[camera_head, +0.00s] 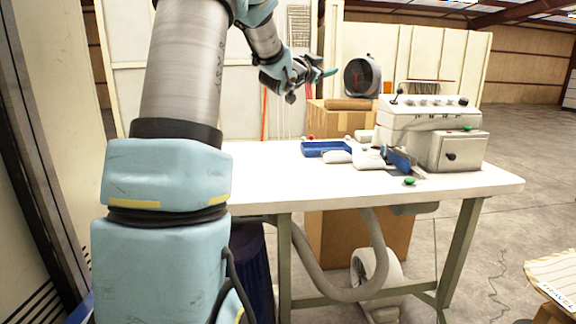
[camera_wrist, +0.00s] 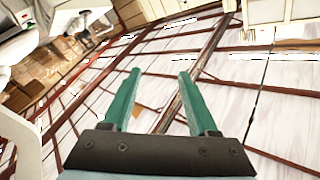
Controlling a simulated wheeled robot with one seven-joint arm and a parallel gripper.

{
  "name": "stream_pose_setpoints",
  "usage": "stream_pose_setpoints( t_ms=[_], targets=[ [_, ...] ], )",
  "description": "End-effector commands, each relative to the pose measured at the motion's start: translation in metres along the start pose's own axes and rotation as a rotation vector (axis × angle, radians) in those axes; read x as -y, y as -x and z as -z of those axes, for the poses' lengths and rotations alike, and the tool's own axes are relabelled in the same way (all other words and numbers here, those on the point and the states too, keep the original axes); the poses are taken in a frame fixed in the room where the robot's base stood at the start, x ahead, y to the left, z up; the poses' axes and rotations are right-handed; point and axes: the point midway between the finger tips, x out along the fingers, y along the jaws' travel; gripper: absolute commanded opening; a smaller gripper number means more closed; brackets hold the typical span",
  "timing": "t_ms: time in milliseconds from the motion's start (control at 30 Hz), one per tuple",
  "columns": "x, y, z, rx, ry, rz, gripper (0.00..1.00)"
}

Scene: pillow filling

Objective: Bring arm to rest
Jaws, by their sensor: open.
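My arm rises at the left of the head view and bends over to the right, high above the table. My gripper (camera_head: 328,72) is up in the air above the back of the white table (camera_head: 270,172), clear of everything on it. In the wrist view my gripper (camera_wrist: 157,95) shows two green fingers set apart, with nothing between them.
A filling machine (camera_head: 425,122) stands on the table at the right. A blue tray (camera_head: 325,148) and white pillows (camera_head: 368,158) lie left of it. A cardboard box (camera_head: 335,120) and a black fan (camera_head: 362,78) are behind the table. A hose (camera_head: 330,288) hangs below.

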Motion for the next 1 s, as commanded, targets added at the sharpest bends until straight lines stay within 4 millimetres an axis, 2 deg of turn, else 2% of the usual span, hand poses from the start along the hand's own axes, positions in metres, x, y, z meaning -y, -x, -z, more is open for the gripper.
stream_pose_setpoints(
  t_ms=[167,267,300,367,400,500,600,800,967,1000],
  targets=[
    [-0.010,0.047,-0.066,0.287,0.116,0.046,0.59],
    [-0.025,0.092,-0.110,0.496,0.207,0.072,0.59],
    [-0.034,0.115,-0.128,0.585,0.248,0.080,0.59],
    [-0.048,0.150,-0.151,0.714,0.308,0.090,0.59],
    [-0.058,0.174,-0.164,0.797,0.348,0.096,0.59],
    [-0.087,0.234,-0.190,0.990,0.446,0.102,0.59],
    [-0.115,0.286,-0.203,1.150,0.531,0.101,0.59],
    [-0.161,0.369,-0.211,1.387,0.670,0.089,0.59],
    [-0.195,0.423,-0.207,1.541,0.767,0.073,0.59],
    [-0.202,0.421,-0.223,1.535,0.761,0.072,0.59]
  ],
)
